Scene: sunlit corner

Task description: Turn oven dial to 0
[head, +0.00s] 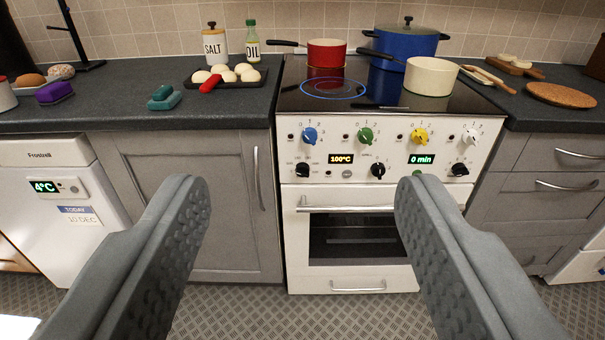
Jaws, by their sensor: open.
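The white oven (355,280) stands ahead, right of centre, with its door shut. Its panel has three black dials in the lower row: a left one (303,170), a middle one (378,170) and a right one (459,169). The markings around them are too small to read. A display (341,159) between the left and middle dials reads 100°C; another (421,159) reads 0 min. My gripper (305,182) is wide open and empty, its fingers framing the oven from nearer the camera, apart from the dials.
Blue (310,135), green (365,135), yellow (419,136) and white (471,136) knobs sit above the black dials. A blue ring (333,89) shows on the hob. The oven door handle (340,207) juts out below the panel.

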